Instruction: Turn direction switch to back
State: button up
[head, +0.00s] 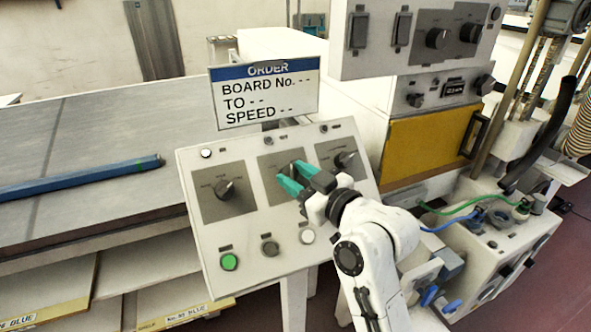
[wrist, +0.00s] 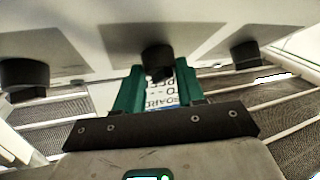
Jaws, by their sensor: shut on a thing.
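A sloped control panel (head: 240,270) carries three black rotary knobs on grey plates: a left knob (head: 225,188), a middle knob partly hidden by my gripper, and a right knob (head: 345,159). The plate labels are too small to read, so I cannot tell by label which is the direction switch. My gripper (head: 290,177), with green fingers, is at the middle knob. In the wrist view the middle knob (wrist: 158,58) sits between the two green fingers, which are shut on it. Its pointer direction is hidden.
A green button (head: 229,262), a grey button (head: 270,248) and a white button (head: 307,237) sit low on the panel. An order sign (head: 266,95) stands behind it, showing dashes. A machine with a yellow door (head: 428,140) stands to the right.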

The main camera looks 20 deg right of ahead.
jog(key=n+g+y, duration=0.1)
jog(key=n, duration=0.1)
jog(key=n+y+b, duration=0.1)
jog(key=shift+w+d+n+g, duration=0.1)
jog(key=shift+d+n+g, duration=0.2)
jog(key=shift+n+g, duration=0.1)
jog(key=n+g+y+b, duration=0.1)
jog(key=n+g, duration=0.1)
jog(key=n, duration=0.1)
jog(key=shift+w+r+y+b, duration=0.1)
jog(key=shift+y+b, duration=0.25)
jog(key=shift+y, duration=0.05)
jog(key=n+g, duration=0.1)
jog(key=n, duration=0.1)
jog(key=n+g+b, duration=0.1)
jog(key=n+g, duration=0.1)
jog(key=n+g+y, duration=0.1)
jog(key=n, duration=0.1)
jog(key=shift+w+d+r+g, duration=0.1)
jog(key=shift+w+r+g, duration=0.15)
jog(key=shift+g, duration=0.15)
jog(key=shift+n, duration=0.4)
jog(key=o, duration=1)
jog(key=shift+o, duration=0.2)
